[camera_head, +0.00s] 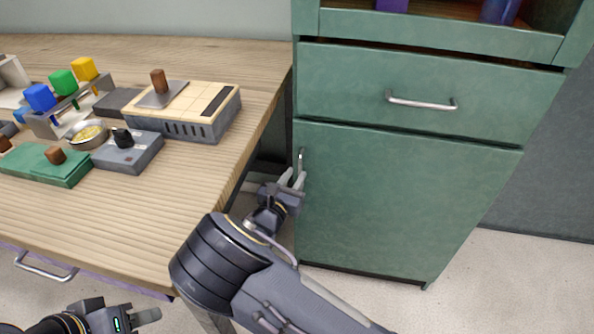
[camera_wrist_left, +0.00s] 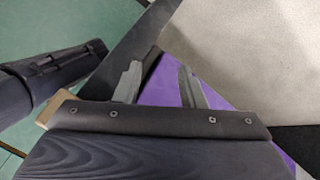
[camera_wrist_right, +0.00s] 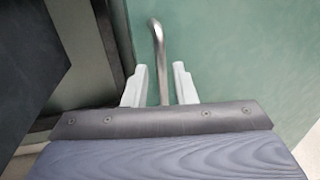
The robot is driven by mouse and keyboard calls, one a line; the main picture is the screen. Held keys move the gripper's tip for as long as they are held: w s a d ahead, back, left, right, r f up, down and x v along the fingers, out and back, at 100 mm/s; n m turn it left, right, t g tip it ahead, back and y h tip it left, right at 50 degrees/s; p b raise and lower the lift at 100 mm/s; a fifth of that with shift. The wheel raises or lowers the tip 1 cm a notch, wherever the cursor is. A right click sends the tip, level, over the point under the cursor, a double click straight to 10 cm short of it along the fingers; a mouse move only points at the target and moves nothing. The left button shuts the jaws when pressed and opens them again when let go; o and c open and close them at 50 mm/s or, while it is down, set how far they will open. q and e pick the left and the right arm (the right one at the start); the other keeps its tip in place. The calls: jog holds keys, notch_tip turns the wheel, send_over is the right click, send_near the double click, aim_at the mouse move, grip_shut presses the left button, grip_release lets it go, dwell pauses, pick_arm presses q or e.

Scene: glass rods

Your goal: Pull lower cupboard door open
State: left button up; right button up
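The green lower cupboard door (camera_head: 400,205) looks shut, below a drawer. Its metal handle (camera_head: 300,160) stands upright at the door's left edge. My right gripper (camera_head: 292,180) is at this handle. In the right wrist view the handle (camera_wrist_right: 158,50) runs between the two fingers of my right gripper (camera_wrist_right: 160,86), with gaps on both sides, so the gripper is open around it. The handle's lower end is partly hidden by the gripper. My left gripper (camera_head: 135,318) is low at the bottom left, away from the cupboard. In the left wrist view it (camera_wrist_left: 160,80) is open and empty.
A wooden table (camera_head: 100,225) stands left of the cupboard, its edge close to my right gripper. It carries a tiled hotplate block (camera_head: 200,105), a bowl (camera_head: 87,135) and coloured blocks (camera_head: 62,82). The drawer (camera_head: 430,90) above the door is shut. Floor is clear in front.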

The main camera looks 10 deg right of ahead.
aim_at(299, 171)
jog(key=shift+x, duration=1.85)
grip_shut()
jog(key=shift+s, duration=0.1)
